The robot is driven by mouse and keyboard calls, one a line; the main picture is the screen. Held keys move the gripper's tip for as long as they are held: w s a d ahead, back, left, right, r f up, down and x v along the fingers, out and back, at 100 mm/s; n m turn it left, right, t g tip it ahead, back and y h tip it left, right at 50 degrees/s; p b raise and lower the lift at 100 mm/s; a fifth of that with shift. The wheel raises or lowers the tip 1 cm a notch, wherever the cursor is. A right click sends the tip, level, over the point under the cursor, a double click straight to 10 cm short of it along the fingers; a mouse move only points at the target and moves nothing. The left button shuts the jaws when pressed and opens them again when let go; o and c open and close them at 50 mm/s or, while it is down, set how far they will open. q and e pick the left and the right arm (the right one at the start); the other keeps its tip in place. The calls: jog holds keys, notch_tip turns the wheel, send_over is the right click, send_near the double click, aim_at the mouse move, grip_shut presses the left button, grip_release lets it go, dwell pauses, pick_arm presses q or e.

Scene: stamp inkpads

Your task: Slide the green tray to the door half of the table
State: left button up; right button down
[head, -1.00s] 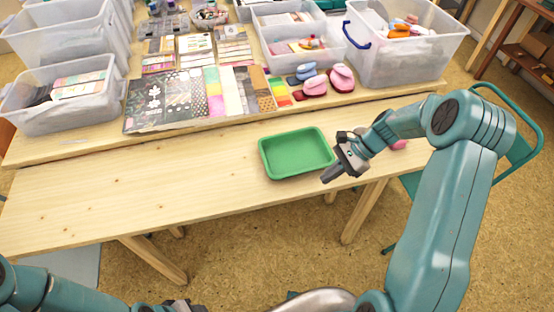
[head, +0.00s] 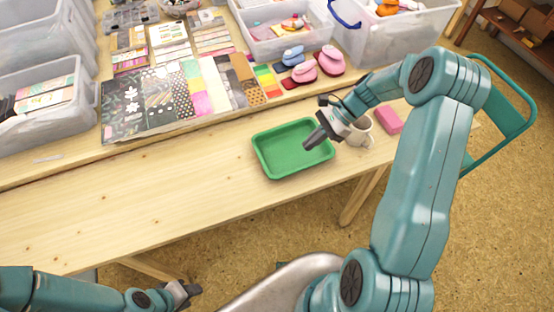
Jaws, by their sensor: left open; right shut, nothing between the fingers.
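The green tray (head: 283,153) is a shallow, empty rectangle lying flat on the front table. My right gripper (head: 313,139) is shut and empty. Its fingers point down and left, overlapping the tray's right end in the head view and hiding part of its right rim. I cannot tell whether the fingertips touch the tray. My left gripper (head: 188,292) is open and empty, low at the bottom of the view, in front of the table and far from the tray.
A white mug (head: 361,133) and a pink block (head: 388,120) stand right of the tray. Patterned papers (head: 150,100), pink and blue punches (head: 302,70) and clear bins (head: 40,105) fill the back table. The front table (head: 130,195) left of the tray is clear.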

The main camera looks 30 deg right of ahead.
send_near(278, 171)
jog(key=x, duration=0.3)
jog(key=shift+a+p, duration=0.15)
jog(key=shift+p, duration=0.2)
jog(key=a, duration=0.2)
jog(key=w+a, duration=0.1)
jog(key=shift+a+f+p, duration=0.2)
jog(key=shift+f+p, duration=0.1)
jog(key=shift+p, duration=0.1)
jog(key=shift+a, duration=0.4)
jog(key=shift+w, duration=0.1)
jog(key=shift+a, duration=0.15)
